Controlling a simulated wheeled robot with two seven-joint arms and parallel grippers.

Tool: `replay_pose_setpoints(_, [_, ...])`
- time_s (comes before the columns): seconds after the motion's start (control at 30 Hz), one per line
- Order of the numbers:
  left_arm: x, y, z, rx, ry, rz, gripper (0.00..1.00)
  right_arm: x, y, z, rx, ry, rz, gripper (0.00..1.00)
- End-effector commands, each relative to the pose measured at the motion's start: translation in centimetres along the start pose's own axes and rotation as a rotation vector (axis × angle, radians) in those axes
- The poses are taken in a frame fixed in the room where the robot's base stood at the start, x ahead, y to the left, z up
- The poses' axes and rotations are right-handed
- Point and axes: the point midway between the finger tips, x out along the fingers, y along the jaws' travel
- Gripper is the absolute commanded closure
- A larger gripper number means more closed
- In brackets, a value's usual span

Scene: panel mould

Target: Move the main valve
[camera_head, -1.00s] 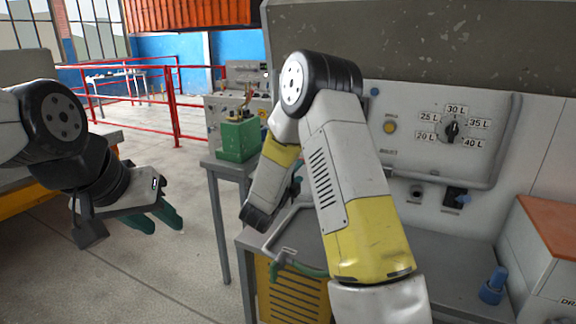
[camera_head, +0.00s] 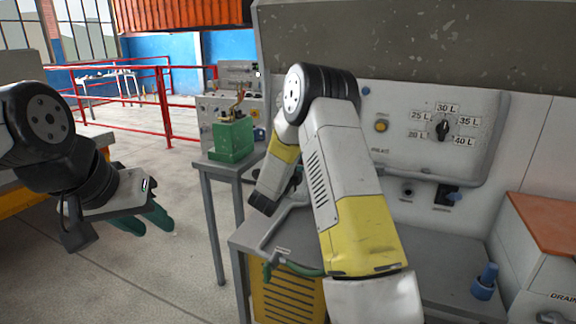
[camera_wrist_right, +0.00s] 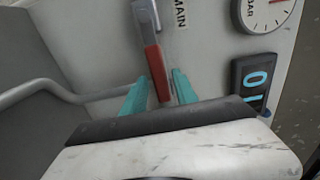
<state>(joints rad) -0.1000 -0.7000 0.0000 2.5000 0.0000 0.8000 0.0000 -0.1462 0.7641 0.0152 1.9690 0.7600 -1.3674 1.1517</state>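The main valve shows in the right wrist view as a grey lever with a red grip (camera_wrist_right: 157,72), beside a label reading MAIN. My right gripper (camera_wrist_right: 161,75) is open, with one teal finger on each side of the red grip. Small gaps seem to show between the fingers and the grip; contact cannot be told. In the head view the valve and my right gripper are hidden behind my right arm. My left gripper (camera_head: 148,220) hangs open and empty over the floor at the left, away from the panel.
A round gauge (camera_wrist_right: 268,12) and a digital display (camera_wrist_right: 257,78) sit right of the lever. A bent pipe (camera_wrist_right: 70,95) runs at its left. A selector dial (camera_head: 443,128) is on the panel. A blue bottle-shaped part (camera_head: 485,281) stands on the bench. A green box (camera_head: 233,138) stands further back.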

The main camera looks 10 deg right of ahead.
Motion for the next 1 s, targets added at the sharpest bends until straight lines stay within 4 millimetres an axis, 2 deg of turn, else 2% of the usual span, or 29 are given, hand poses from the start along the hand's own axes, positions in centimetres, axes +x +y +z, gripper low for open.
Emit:
replay_pose_setpoints(0.03, [0.00,0.00,0.00,0.000,0.000,0.000,0.64,-0.01,0.00,0.00,0.000,0.000,0.000,0.78])
replay_pose_setpoints(0.13, [0.00,0.00,0.00,0.000,0.000,0.000,0.64,-0.02,0.00,0.01,0.000,0.000,0.000,0.97])
replay_pose_setpoints(0.17, [0.00,0.00,0.00,0.000,0.000,0.000,0.64,-0.02,0.00,0.01,0.000,0.000,0.000,1.00])
replay_pose_setpoints(1.0, [0.00,0.00,0.00,0.000,0.000,0.000,0.64,-0.05,-0.02,0.02,0.000,0.000,0.000,1.00])
